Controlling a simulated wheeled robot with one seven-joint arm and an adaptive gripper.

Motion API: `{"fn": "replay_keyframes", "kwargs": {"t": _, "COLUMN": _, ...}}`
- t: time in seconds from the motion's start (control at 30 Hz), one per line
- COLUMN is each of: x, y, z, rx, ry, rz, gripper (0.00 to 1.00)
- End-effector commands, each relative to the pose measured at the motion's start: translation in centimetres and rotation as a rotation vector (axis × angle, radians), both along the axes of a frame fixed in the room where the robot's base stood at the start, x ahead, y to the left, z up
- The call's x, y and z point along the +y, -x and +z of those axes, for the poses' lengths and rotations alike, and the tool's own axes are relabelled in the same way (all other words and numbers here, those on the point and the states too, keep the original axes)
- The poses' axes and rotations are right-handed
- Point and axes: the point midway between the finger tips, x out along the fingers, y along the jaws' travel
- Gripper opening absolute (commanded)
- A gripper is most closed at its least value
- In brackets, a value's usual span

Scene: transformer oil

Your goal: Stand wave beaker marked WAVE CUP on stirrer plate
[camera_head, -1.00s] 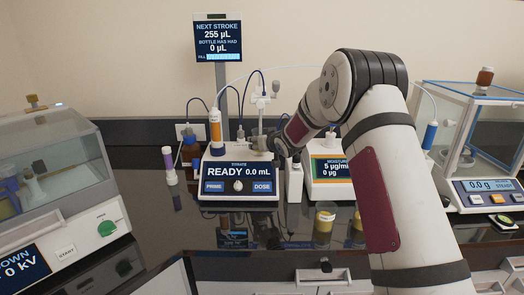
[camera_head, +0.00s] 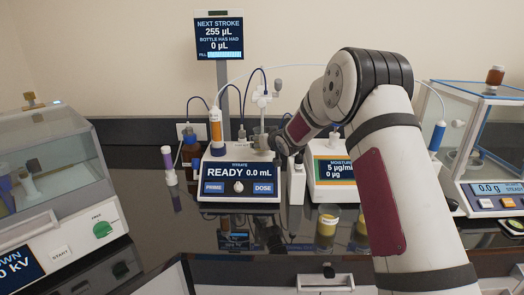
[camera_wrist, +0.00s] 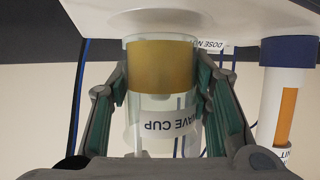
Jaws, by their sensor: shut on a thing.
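The wave beaker (camera_wrist: 162,65), a clear cup labelled WAVE CUP with amber liquid in it, is between the fingers of my gripper (camera_wrist: 161,78) in the wrist view, which is upside down. My gripper is shut on its sides. The beaker's base is at the round white stirrer plate (camera_wrist: 160,19); it looks to be touching or very close, and I cannot tell which. In the head view the beaker (camera_head: 261,140) appears upright above the titrator, with my gripper (camera_head: 277,143) at its right, partly hidden by my arm.
The titrator (camera_head: 240,178) reads READY 0.0 mL. An orange-banded burette (camera_head: 216,128) stands left of the beaker, and a dosing stand with tubing (camera_head: 262,100) rises behind it. A moisture meter (camera_head: 332,170) is close on the right. A yellow cup (camera_head: 326,228) stands in front.

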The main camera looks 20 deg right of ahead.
Motion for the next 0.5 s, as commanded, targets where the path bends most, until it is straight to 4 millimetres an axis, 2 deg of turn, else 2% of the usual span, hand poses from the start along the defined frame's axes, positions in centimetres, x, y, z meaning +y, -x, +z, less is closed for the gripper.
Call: {"fn": "replay_keyframes", "kwargs": {"t": 0.5, "x": 0.00, "y": -0.02, "z": -0.90, "rx": -0.001, "ry": 0.000, "rz": 0.000, "gripper": 0.12}}
